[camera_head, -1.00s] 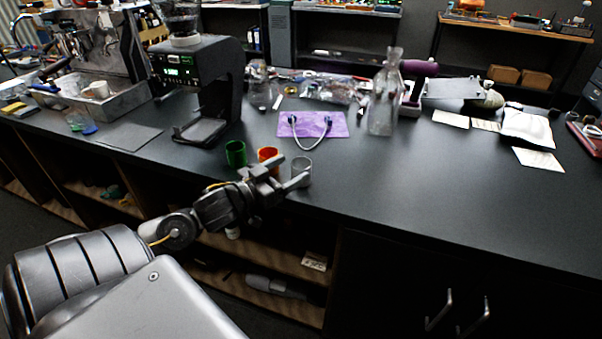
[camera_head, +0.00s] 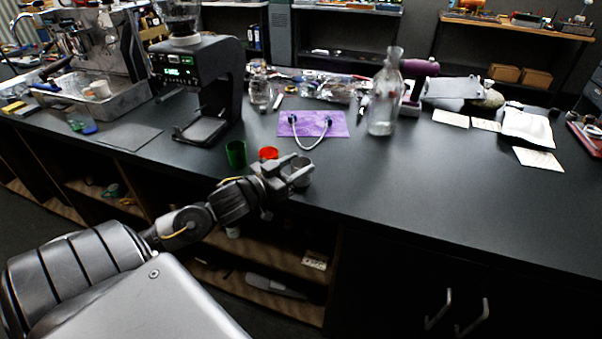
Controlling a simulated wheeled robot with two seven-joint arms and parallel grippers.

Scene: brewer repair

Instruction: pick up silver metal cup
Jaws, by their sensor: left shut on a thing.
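The silver metal cup (camera_head: 302,172) stands near the front edge of the dark counter, right of a red cup (camera_head: 268,154) and a green cup (camera_head: 236,154). My left gripper (camera_head: 297,168) reaches in from the lower left and is shut on the silver cup, with its fingers around the cup's upper part. The fingers hide part of the cup, and I cannot tell whether its base touches the counter. My right gripper is not in view.
A purple mat (camera_head: 318,124) with a looped tube lies behind the cups. A glass bottle (camera_head: 384,95) stands behind right, and a black grinder (camera_head: 200,85) behind left. The counter (camera_head: 420,195) to the right is clear. Open shelves lie below its edge.

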